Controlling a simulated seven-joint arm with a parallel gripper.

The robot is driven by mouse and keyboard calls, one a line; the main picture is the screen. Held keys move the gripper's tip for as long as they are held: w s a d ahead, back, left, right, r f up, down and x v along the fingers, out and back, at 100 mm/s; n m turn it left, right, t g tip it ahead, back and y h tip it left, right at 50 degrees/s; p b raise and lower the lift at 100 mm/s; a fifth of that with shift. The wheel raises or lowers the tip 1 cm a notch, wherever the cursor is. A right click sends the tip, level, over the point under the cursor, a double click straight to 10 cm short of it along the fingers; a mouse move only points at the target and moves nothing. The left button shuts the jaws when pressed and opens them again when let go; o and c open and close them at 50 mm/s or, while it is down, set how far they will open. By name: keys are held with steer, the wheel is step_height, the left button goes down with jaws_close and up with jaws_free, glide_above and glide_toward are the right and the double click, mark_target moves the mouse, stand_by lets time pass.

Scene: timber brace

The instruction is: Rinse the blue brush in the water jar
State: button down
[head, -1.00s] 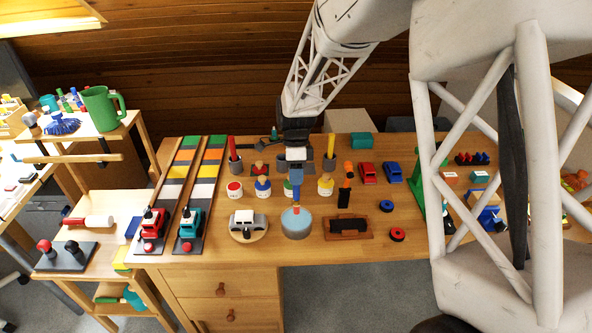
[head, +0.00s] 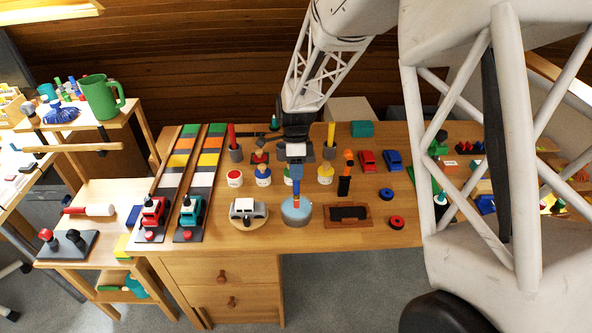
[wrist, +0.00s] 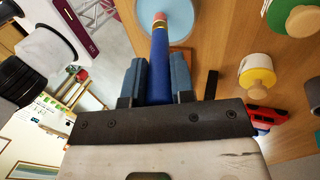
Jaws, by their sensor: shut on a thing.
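My gripper (head: 297,172) points down over the bench and is shut on the blue brush. In the wrist view the blue handle (wrist: 159,62) stands between the two blue-grey fingers (wrist: 157,80), with a gold band and pinkish-red tip at its far end. The water jar (head: 297,214) is round, with a light blue top, and stands near the bench's front edge. The brush's tip end overlaps the jar's top in both views; it also shows in the wrist view (wrist: 184,18). I cannot tell whether the tip is below the water surface.
A toy car on a round base (head: 248,210) stands just left of the jar. A brown tray with a black pad (head: 348,214) lies just right. Paint pots, including a yellow one (head: 325,173), stand behind.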

steer(key=shift+f, duration=0.7)
stand_by(2.3)
steer(key=shift+r, duration=3.6)
steer(key=shift+w, duration=0.1)
steer(key=shift+w+d+r+n, duration=0.2)
steer(key=shift+w+d+n, duration=0.1)
steer(key=shift+w+n, duration=0.25)
steer(key=w+d+r+n+t+h, duration=0.2)
steer(key=w+d+r+n, duration=0.3)
steer(key=w, duration=0.5)
steer(key=w+d+r+n+t+h, duration=0.2)
steer(key=w+d+r+n, duration=0.3)
steer(key=w+d+n, duration=0.4)
steer(key=w+n, duration=0.2)
steer(key=n, duration=0.1)
steer(key=shift+d, duration=0.2)
steer(key=shift+w+a+f, duration=0.1)
steer(key=shift+w, duration=0.05)
